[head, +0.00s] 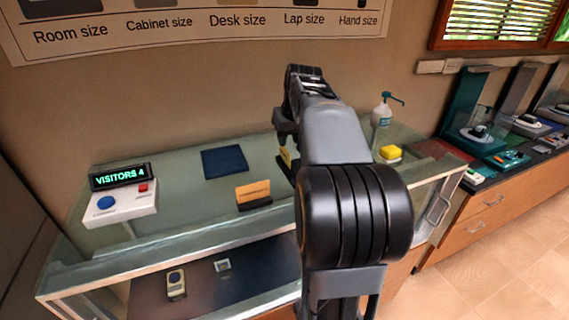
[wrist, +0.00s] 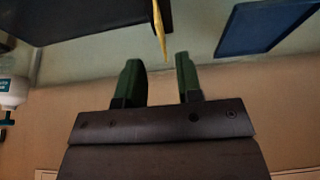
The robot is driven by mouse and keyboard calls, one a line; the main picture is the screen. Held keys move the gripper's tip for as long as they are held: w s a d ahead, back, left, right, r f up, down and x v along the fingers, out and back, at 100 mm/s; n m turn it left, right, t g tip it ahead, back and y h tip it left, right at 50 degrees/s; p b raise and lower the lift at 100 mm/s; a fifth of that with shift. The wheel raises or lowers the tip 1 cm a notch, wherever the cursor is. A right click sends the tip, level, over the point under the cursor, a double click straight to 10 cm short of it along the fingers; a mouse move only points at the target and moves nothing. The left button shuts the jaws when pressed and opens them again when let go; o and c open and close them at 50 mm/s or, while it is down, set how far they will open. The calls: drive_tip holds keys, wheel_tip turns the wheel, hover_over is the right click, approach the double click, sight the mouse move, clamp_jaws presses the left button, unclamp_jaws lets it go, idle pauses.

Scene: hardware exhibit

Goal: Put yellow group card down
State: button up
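A yellow card (head: 286,158) shows partly behind my arm on the glass counter in the head view. In the wrist view the yellow card (wrist: 159,28) is seen nearly edge-on, just beyond the fingertips and roughly in line with the gap. My gripper (wrist: 160,62) has two green fingers standing apart, with clear space between them and neither visibly touching the card. In the head view my gripper (head: 284,145) is over the counter, mostly hidden by my arm. Whether the card's lower edge rests on something is hidden there.
The glass counter (head: 180,205) holds a dark blue mat (head: 225,161), an orange card (head: 253,190) in a dark stand, a visitor counter box (head: 120,205), a yellow block (head: 390,153) and a pump bottle (head: 382,112). The counter between mat and visitor box is clear.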

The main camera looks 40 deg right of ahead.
sight(286, 151)
drive_tip(key=shift+x, duration=3.1)
drive_tip(key=shift+a, duration=0.1)
clamp_jaws()
